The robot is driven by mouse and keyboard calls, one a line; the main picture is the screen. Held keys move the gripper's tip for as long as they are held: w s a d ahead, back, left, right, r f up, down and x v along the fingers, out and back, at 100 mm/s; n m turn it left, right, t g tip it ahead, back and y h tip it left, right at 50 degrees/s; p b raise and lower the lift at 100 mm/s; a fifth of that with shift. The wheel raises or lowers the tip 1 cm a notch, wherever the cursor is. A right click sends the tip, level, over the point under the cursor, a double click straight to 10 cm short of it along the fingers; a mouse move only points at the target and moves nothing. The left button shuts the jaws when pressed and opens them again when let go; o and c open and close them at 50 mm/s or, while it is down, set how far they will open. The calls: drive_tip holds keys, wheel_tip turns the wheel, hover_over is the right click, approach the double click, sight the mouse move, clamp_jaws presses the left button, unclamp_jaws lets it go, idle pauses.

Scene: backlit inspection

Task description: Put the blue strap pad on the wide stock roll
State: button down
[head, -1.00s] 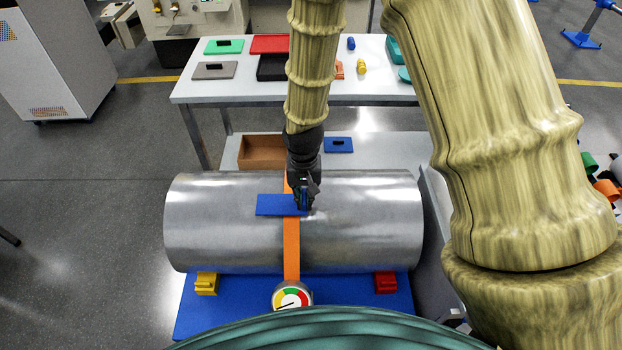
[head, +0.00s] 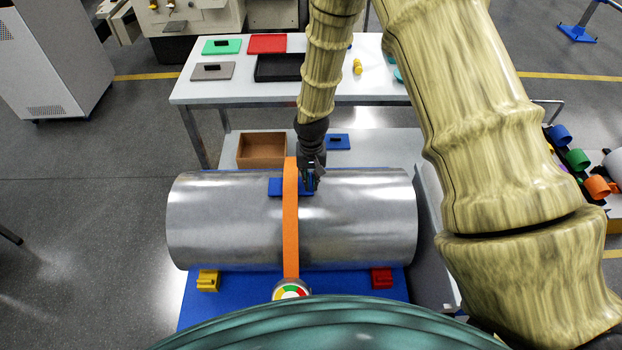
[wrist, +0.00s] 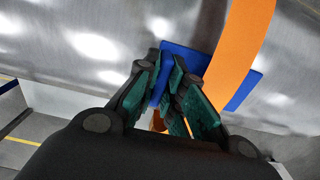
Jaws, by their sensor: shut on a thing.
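The wide stock roll (head: 220,225) is a large shiny metal cylinder lying across the head view. An orange strap (head: 291,232) runs over its middle. The blue strap pad (head: 275,187) is at the roll's upper far side, crossed by the strap, with blue showing on both sides of it. My gripper (head: 311,185) is shut on the pad's right end. In the wrist view the fingers (wrist: 166,98) pinch a blue upright part of the pad (wrist: 182,54), and the strap (wrist: 242,45) passes over the pad. I cannot tell whether the pad's underside touches the roll.
The roll rests above a blue base (head: 335,287) with yellow (head: 208,280) and red (head: 381,278) blocks. A round gauge (head: 291,291) sits in front. Behind stand a brown box (head: 262,148), another blue plate (head: 340,138) and a white table (head: 220,92) with trays.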

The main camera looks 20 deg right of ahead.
drive_tip(key=shift+f, duration=0.45)
drive_tip(key=c, duration=1.5)
unclamp_jaws()
drive_tip(key=shift+f, duration=0.1)
drive_tip(key=shift+r+b, duration=1.65)
drive_tip(key=shift+r, duration=4.45)
